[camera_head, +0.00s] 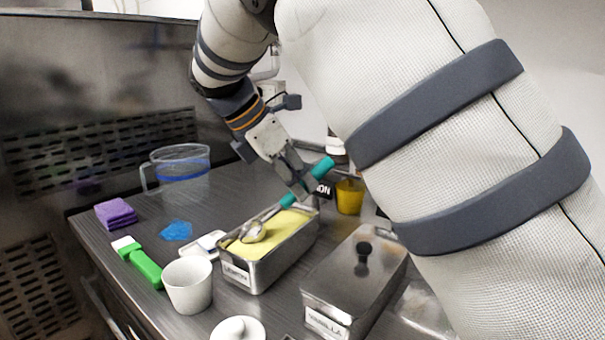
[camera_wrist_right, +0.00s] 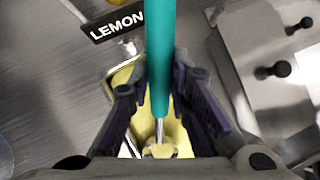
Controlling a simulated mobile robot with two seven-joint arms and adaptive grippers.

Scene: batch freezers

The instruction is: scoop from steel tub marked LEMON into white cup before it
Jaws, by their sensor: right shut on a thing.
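The steel tub marked LEMON (camera_head: 262,283) stands open on the counter, filled with yellow ice cream (camera_head: 280,233). My right gripper (camera_head: 303,184) is shut on the teal handle of a scoop (camera_head: 287,201), above the tub's far end. The handle also runs between the fingers in the right wrist view (camera_wrist_right: 159,60). The scoop's metal bowl (camera_head: 253,232) is at the yellow surface near the tub's front left; I cannot tell how deep it sits or what it holds. The white cup (camera_head: 188,287) stands upright in front of the tub, to its left. My left gripper is not in view.
A lidded steel tub marked VANILLA (camera_head: 340,290) stands close on the right. A white lid (camera_head: 238,330) lies in front. A green-handled spatula (camera_head: 145,268), blue cloth (camera_head: 177,231), purple sponges (camera_head: 116,213) and a water jug (camera_head: 180,172) are on the left. A yellow cup (camera_head: 349,197) stands behind.

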